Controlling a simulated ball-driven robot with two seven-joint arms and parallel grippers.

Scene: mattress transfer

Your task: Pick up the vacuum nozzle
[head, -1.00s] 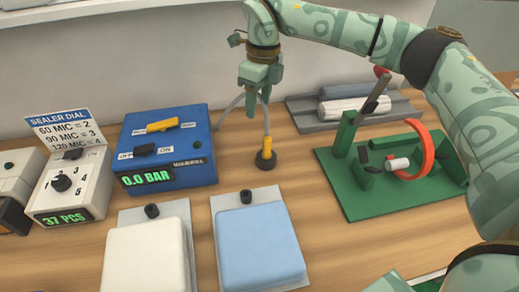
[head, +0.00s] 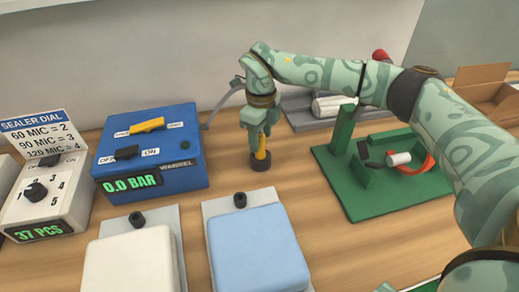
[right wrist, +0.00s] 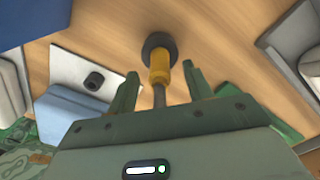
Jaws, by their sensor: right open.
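The vacuum nozzle (head: 261,159) stands upright on the wooden table, with a yellow body and a black round foot. It also shows in the right wrist view (right wrist: 159,65), between the two finger tips. My right gripper (head: 261,140) is directly above and around the nozzle's upper part, its fingers pointing down. In the right wrist view the gripper (right wrist: 157,88) is open, with a finger on each side of the nozzle and a gap beside each. A grey hose (head: 222,103) runs from behind the blue pump box towards the nozzle. My left gripper is not in view.
The blue pump box (head: 150,170) reads 0.0 BAR and stands left of the nozzle. A white mattress (head: 132,262) and a light blue mattress (head: 255,248) lie in front. A green fixture (head: 375,195) stands right. Bare table surrounds the nozzle's foot.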

